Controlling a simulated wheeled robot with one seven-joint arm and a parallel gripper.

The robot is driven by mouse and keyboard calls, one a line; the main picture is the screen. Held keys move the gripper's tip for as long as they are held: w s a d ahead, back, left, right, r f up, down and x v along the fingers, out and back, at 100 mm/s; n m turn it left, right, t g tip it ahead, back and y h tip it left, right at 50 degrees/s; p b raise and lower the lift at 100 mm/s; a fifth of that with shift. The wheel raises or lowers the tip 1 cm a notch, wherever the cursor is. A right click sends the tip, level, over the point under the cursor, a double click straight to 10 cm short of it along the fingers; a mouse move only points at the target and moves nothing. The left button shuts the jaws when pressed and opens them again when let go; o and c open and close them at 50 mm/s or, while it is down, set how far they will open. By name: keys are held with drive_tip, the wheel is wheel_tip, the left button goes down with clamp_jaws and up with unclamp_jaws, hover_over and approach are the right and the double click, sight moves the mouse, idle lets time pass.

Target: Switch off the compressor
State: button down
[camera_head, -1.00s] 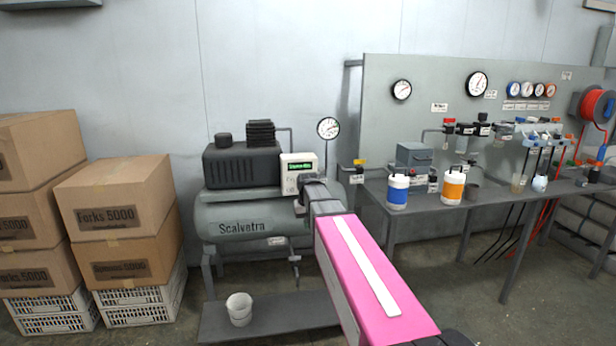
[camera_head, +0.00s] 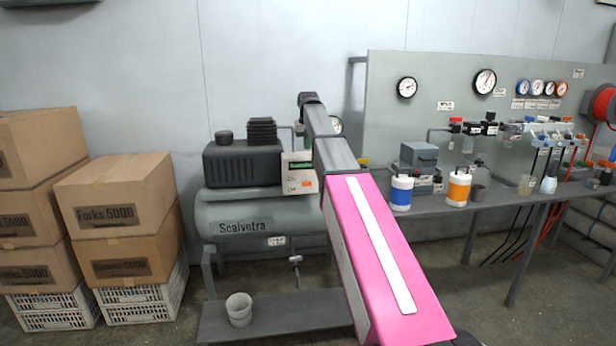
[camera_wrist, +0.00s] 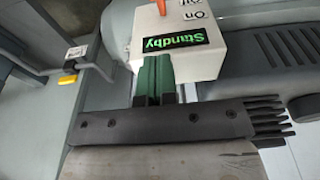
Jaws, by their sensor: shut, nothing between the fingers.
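The compressor (camera_head: 245,212) is a grey tank marked Scalvetra, with a black motor (camera_head: 240,165) on top. Its pale control box (camera_head: 299,172) has a green display and, below it, an orange switch (camera_head: 308,183) beside the On and Off labels. In the wrist view the display (camera_wrist: 174,45) reads Standby. The orange switch (camera_wrist: 161,5) is cut by the top edge there, so its setting cannot be told. My gripper (camera_wrist: 154,60) is shut and empty, its green fingers at the display end of the box. Contact cannot be told. In the head view my arm hides the fingertips.
A gauge (camera_head: 336,124) stands partly behind my arm. The workbench (camera_head: 420,210) with bottles and fittings is at the right. Stacked cardboard boxes (camera_head: 115,215) stand at the left.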

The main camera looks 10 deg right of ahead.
idle(0.3)
hover_over(306, 184)
drive_tip(key=w, duration=0.2)
drive_tip(key=f, duration=1.2)
drive_tip(key=shift+s+d, duration=0.25)
drive_tip(key=shift+d, duration=0.05)
drive_tip(key=shift+s+f, duration=0.2)
drive_tip(key=shift+f, duration=0.65)
drive_tip(key=shift+s, duration=0.1)
drive_tip(key=shift+s+f+t, duration=0.15)
drive_tip(key=shift+t, duration=0.25)
